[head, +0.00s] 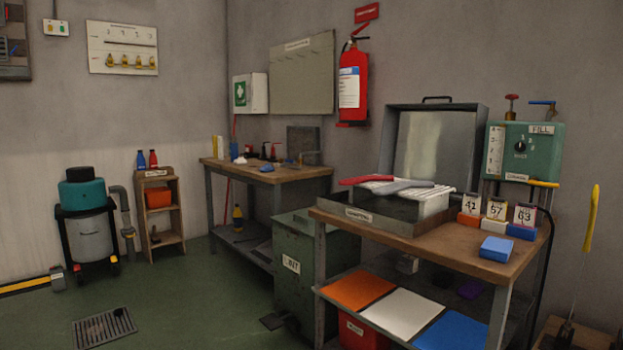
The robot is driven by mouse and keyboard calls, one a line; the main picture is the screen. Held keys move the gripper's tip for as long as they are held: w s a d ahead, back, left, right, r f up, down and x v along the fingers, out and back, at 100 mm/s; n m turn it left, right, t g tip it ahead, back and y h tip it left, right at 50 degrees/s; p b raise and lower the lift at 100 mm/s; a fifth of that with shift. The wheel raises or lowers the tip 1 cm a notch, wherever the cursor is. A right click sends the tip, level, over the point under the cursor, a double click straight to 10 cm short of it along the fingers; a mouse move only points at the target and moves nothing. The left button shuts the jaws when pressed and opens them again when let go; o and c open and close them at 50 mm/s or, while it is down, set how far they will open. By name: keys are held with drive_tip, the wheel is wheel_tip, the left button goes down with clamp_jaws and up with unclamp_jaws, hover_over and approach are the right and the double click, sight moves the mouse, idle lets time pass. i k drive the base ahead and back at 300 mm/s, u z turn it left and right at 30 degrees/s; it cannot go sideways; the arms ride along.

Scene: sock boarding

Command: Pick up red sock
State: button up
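A long, flat red piece that looks like the red sock (366,180) lies on top of the open metal press (375,216) on the right-hand wooden bench. A similar grey piece (403,186) lies right beside it, to its right. White slatted boards (432,196) show under and behind them. The sock is too small in the picture to make out its toe or cuff. My gripper is not in view.
The press lid (434,150) stands open behind. Numbered tags on coloured blocks (496,211) and a blue block (496,248) stand on the bench's right side. A green bin (300,262) stands left of the bench. Open green floor (190,300) lies to the left.

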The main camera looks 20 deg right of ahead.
sight(362, 179)
drive_tip(key=i, duration=1.35)
drive_tip(key=z, duration=0.65)
